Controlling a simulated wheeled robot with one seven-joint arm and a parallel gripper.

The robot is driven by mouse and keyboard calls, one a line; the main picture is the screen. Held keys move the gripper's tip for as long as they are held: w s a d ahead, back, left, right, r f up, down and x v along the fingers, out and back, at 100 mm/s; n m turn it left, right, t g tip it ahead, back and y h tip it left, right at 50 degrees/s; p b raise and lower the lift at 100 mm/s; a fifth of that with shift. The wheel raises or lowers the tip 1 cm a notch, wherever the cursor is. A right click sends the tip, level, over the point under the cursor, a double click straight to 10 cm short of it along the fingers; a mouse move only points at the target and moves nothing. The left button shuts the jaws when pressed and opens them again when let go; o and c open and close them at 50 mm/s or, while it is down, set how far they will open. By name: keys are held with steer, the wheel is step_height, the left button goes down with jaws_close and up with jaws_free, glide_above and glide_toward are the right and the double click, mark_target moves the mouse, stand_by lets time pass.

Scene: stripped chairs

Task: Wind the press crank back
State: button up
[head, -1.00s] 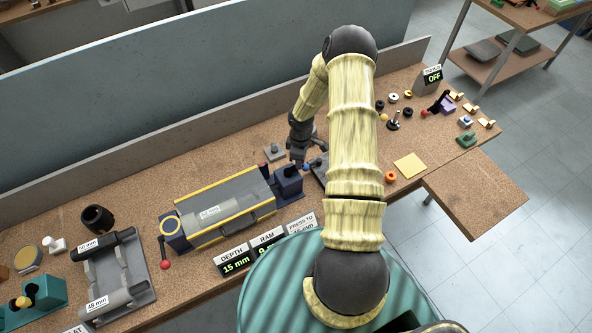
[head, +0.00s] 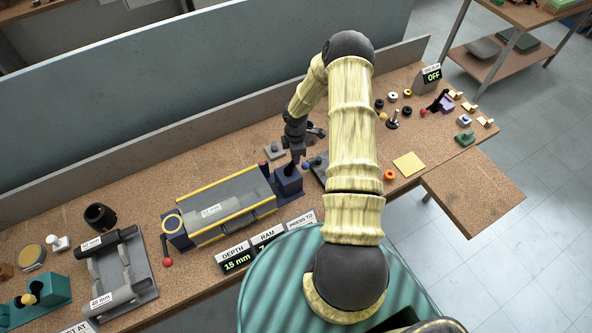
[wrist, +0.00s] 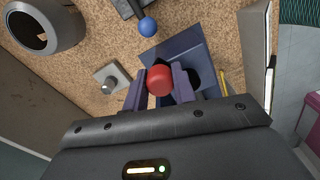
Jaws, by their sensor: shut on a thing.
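The press is a long grey guarded unit with yellow edges (head: 222,208) on the bench, with a dark blue block (head: 288,182) at its right end. My gripper (head: 297,158) is over that block. In the wrist view my gripper (wrist: 160,88) has its two fingers on either side of a red crank knob (wrist: 160,78) and is shut on it. The dark blue block (wrist: 168,48) lies behind the knob. The rest of the crank arm is mostly hidden by the knob and fingers. The DEPTH display (head: 236,260) reads 15 mm; the RAM display (head: 268,244) seems to show 7.
A lever with a red ball (head: 168,262) stands at the press's left end. A blue ball (wrist: 147,27) and a small grey block with a peg (wrist: 110,80) are close to my gripper. A yellow pad (head: 409,165) lies to the right. A low wall (head: 200,122) runs behind.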

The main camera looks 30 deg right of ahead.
steer(key=n, duration=0.2)
steer(key=w+a+n, duration=0.1)
steer(key=n, duration=0.1)
steer(key=shift+w+a+p, duration=0.15)
steer(key=shift+a+p, duration=0.05)
steer(key=shift+p, duration=0.1)
steer(key=n, duration=0.1)
steer(key=a+n, duration=0.1)
steer(key=n, duration=0.1)
steer(key=a+n, duration=0.1)
steer(key=n, duration=0.1)
steer(key=shift+w, duration=0.4)
steer(key=shift+a+n+p, duration=0.2)
steer(key=shift+a+n, duration=0.3)
steer(key=shift+n, duration=0.75)
steer(key=shift+a+n+p, duration=0.2)
steer(key=shift+a+n, duration=0.3)
steer(key=shift+n, duration=0.75)
steer(key=n, duration=0.1)
steer(key=a+n, duration=0.1)
steer(key=s+n, duration=0.1)
steer(key=n, duration=0.1)
steer(key=shift+a+p, duration=0.3)
steer(key=shift+p, duration=0.05)
steer(key=shift+a+n, duration=0.1)
steer(key=shift+n, duration=0.3)
